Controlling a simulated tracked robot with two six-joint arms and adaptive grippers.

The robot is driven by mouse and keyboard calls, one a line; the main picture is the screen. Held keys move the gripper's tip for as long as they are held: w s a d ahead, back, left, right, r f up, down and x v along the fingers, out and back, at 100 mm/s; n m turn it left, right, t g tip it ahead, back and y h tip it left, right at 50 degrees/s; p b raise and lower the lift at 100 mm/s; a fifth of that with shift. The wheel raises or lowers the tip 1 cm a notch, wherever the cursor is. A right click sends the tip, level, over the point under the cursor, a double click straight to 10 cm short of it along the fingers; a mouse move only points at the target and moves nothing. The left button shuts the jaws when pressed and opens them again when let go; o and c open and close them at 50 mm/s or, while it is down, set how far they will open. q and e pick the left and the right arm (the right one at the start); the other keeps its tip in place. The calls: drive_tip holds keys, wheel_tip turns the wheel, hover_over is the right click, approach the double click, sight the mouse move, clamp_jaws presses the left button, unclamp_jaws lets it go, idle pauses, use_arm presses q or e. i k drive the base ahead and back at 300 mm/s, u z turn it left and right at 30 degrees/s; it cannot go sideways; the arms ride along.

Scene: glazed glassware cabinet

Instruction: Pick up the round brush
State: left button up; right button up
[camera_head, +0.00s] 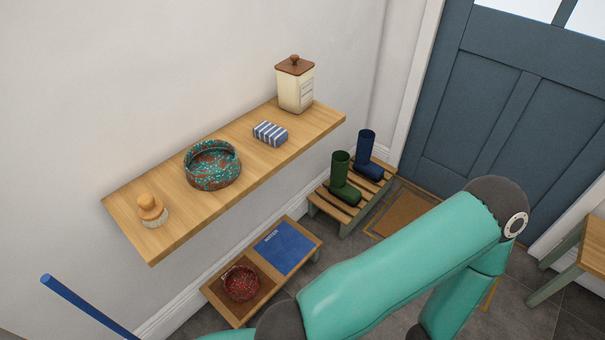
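The round brush (152,210) stands near the left end of the wooden wall shelf (150,249). It has a round wooden knob and body on top and pale bristles below. It is fully visible, and nothing touches it. One of my arms, teal with dark joints, crosses the lower right of the view. Neither of my grippers shows in this view.
On the shelf are a speckled teal-and-brown bowl (213,165), a striped block (270,133) and a lidded cream canister (295,84). Below stand a low bench with a red bowl (241,283) and a slatted rack with boots (344,180). A blue pole (88,306) rises lower left.

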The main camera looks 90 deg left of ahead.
sight(153, 213)
drive_tip(key=z, duration=1.25)
drive_tip(key=i, duration=0.15)
drive_tip(key=u, duration=3.3)
drive_tip(key=i, duration=0.15)
drive_tip(key=z, duration=3.9)
drive_tip(key=k, duration=0.6)
drive_tip(key=u, duration=5.7)
